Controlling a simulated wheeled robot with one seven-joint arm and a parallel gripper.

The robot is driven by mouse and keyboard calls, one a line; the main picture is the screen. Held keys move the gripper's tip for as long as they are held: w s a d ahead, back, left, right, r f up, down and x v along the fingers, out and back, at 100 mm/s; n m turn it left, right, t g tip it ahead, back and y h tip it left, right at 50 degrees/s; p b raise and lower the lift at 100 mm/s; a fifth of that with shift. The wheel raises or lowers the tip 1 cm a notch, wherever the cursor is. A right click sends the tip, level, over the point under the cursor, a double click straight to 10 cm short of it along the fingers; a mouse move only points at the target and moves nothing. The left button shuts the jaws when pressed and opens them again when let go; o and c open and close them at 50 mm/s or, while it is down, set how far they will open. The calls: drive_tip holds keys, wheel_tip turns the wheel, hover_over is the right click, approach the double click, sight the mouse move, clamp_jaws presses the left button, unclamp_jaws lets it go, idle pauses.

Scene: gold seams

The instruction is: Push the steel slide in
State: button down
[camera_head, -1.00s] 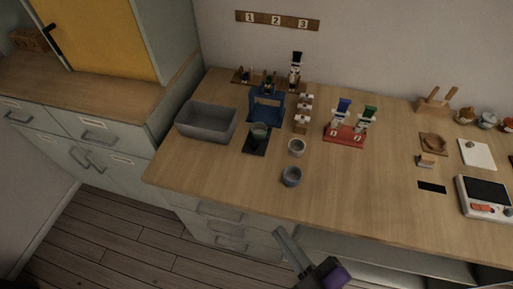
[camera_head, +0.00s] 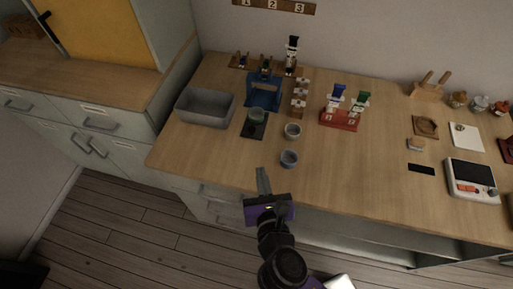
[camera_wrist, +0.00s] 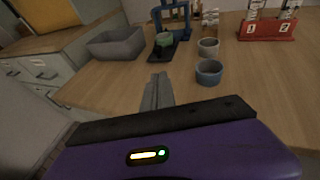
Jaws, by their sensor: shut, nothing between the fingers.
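I cannot make out a steel slide for certain in either view. My gripper (camera_head: 263,181) is shut and empty at the counter's front edge, short of the cups and the frame. In the wrist view its fingers (camera_wrist: 157,92) point toward the dark plate and touch nothing.
A grey bin (camera_head: 206,107) stands left of the plate. A pale cup (camera_head: 292,131) and a blue-grey cup (camera_head: 289,159) stand to the right. A red stand (camera_head: 340,120) holds blue- and green-topped items. A scale (camera_head: 471,181) lies far right. The front middle counter is clear.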

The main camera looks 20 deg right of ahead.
drive_tip(key=p, duration=0.1)
approach(263, 112)
drive_tip(key=a+f, duration=0.1)
drive_tip(key=a, duration=0.2)
drive_tip(key=a+f, duration=0.1)
drive_tip(key=shift+a+f, duration=0.2)
drive_tip(key=shift+f, duration=0.1)
drive_tip(key=shift+w, duration=0.1)
drive_tip(key=shift+w+d+r+p, duration=0.15)
drive_tip(key=shift+w+d+p, duration=0.1)
drive_tip(key=shift+w+p, duration=0.05)
drive_tip(key=w+d+p, duration=0.1)
drive_tip(key=w+d, duration=0.1)
drive_tip(key=w+d+p, duration=0.1)
drive_tip(key=w+d, duration=0.1)
drive_tip(key=w, duration=0.1)
drive_tip(key=w+d+p, duration=0.1)
drive_tip(key=w+d, duration=0.1)
drive_tip(key=w, duration=0.1)
drive_tip(key=shift+w+d, duration=0.15)
drive_tip(key=shift+d, duration=0.1)
